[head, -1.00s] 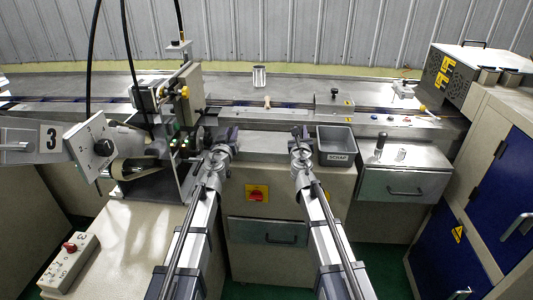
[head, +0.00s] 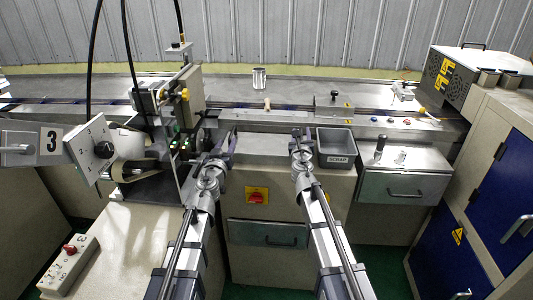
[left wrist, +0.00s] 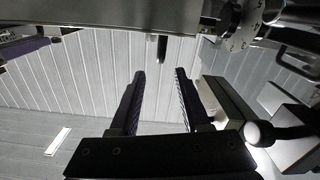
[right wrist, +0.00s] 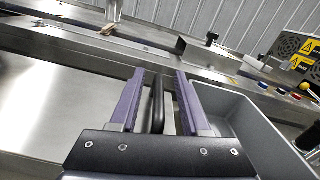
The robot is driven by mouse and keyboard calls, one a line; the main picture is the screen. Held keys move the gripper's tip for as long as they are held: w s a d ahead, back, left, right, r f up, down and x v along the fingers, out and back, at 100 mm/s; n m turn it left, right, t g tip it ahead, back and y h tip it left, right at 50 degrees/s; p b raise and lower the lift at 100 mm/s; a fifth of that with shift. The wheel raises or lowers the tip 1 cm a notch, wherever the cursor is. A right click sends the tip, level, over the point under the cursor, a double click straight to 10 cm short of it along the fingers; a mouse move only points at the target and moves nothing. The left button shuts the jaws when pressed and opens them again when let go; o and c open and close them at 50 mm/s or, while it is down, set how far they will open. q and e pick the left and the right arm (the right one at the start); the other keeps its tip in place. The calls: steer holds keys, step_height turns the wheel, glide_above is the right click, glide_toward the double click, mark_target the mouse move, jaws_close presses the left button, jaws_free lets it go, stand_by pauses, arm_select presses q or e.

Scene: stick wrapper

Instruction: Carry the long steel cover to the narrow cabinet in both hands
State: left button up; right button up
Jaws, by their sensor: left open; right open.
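A long flat steel surface (head: 265,145), which looks like the long steel cover, lies between and beyond my two grippers; its ends are hard to make out. My right gripper (head: 302,134) is open at its right end; in the right wrist view its fingers (right wrist: 160,76) stand either side of a black bar handle (right wrist: 157,103), not shut on it. My left gripper (head: 223,145) is open at the left end; its fingers (left wrist: 158,75) are empty in the left wrist view. I cannot tell for sure which is the narrow cabinet; a low steel-topped cabinet (head: 404,187) with a drawer stands at right.
A grey SCRAP bin (head: 336,160) sits right beside my right gripper. Machine parts and a numbered dial box (head: 97,150) crowd the left. A steel can (head: 259,78) stands on the conveyor table behind. A tall blue-doored cabinet (head: 497,190) stands at far right.

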arm_select(q)
steer(key=s, duration=0.5)
steer(key=shift+s+a, duration=0.15)
steer(key=shift+a, duration=0.15)
arm_select(e)
steer(key=s+a, duration=0.1)
steer(key=s, duration=1.1)
steer(key=shift+a, duration=0.25)
